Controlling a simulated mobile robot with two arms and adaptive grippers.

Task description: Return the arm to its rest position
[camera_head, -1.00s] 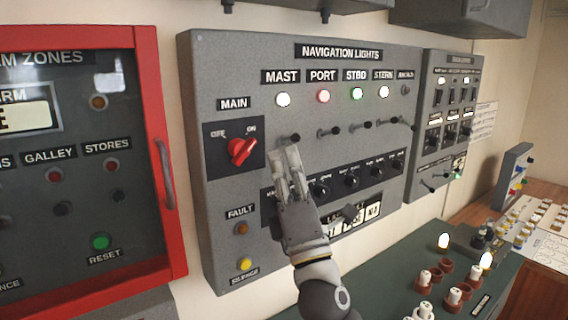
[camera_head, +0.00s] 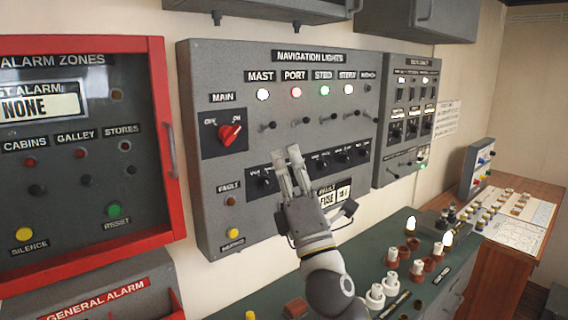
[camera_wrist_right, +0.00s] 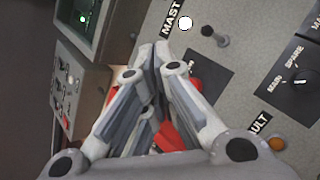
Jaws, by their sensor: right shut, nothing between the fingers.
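My right gripper (camera_head: 292,172) is in front of the grey navigation lights panel (camera_head: 215,75), with its fingers together and nothing between them. It covers part of the row of black knobs. In the right wrist view my gripper's fingers (camera_wrist_right: 157,62) are closed together, with the red main switch (camera_wrist_right: 172,138) partly hidden behind them. In the head view the red main switch (camera_head: 230,134) points towards ON, apart from the gripper. The mast, port, stbd and stern lamps are lit. My left gripper is not in view.
A red-framed alarm cabinet (camera_head: 165,120) with a handle is on the left. A green console top (camera_head: 385,250) with several white fuses lies at lower right. A wooden desk (camera_head: 500,240) stands farther right. Grey boxes (camera_head: 425,20) hang above the panel.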

